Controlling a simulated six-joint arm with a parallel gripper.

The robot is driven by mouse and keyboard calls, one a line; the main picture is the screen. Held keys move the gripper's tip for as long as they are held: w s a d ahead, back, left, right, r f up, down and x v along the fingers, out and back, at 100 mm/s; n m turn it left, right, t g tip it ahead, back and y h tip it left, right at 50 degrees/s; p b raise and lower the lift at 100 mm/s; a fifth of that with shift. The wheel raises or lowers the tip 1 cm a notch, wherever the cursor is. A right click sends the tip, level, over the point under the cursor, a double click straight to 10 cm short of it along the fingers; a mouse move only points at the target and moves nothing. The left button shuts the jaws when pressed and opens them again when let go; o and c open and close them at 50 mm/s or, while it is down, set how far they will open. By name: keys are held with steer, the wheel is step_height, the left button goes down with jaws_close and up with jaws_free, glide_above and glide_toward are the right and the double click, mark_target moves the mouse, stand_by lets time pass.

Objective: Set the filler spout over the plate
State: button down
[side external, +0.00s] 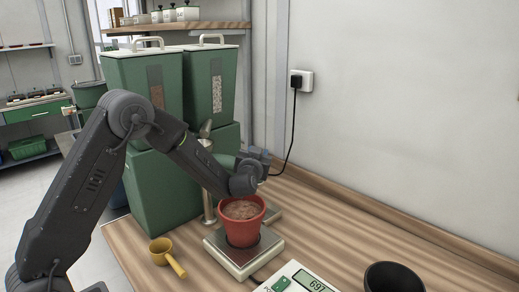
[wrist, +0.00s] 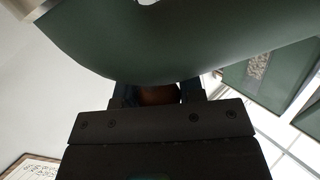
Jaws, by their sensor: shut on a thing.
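The green filler spout (side external: 222,160) extends from a metal post (side external: 208,185) behind the scale; my wrist hides much of it, so its outlet does not show. In the wrist view a large green curved body (wrist: 170,45) fills the top. My gripper (wrist: 158,97) is shut on a small brownish part, probably a handle of the spout, just below that body. In the side view my gripper (side external: 259,162) is behind and above the red pot. The scale's metal plate (side external: 267,241) carries the red pot (side external: 242,231), upright and filled with brown soil.
The scale display (side external: 313,284) seems to read 697. A yellow scoop (side external: 163,254) lies left of the scale, and an empty black pot (side external: 393,277) stands at front right. Green bins (side external: 145,80) stand behind. A black cable (side external: 291,130) hangs from the wall socket.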

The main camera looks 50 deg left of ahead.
steer(key=s+d+m+t+h, duration=0.2)
steer(key=s+m+t+h, duration=0.1)
steer(key=s+m+h, duration=0.2)
steer(key=shift+s+d+h, duration=0.2)
steer(key=shift+s+h, duration=0.9)
steer(key=shift+s, duration=0.25)
steer(key=c, duration=0.8)
jaws_free()
steer(key=shift+o, duration=0.2)
steer(key=shift+s, duration=0.1)
steer(key=s+d, duration=0.1)
steer(key=s, duration=0.6)
steer(key=shift+s+d, duration=0.15)
steer(key=shift+d, duration=0.05)
steer(key=shift+r, duration=0.1)
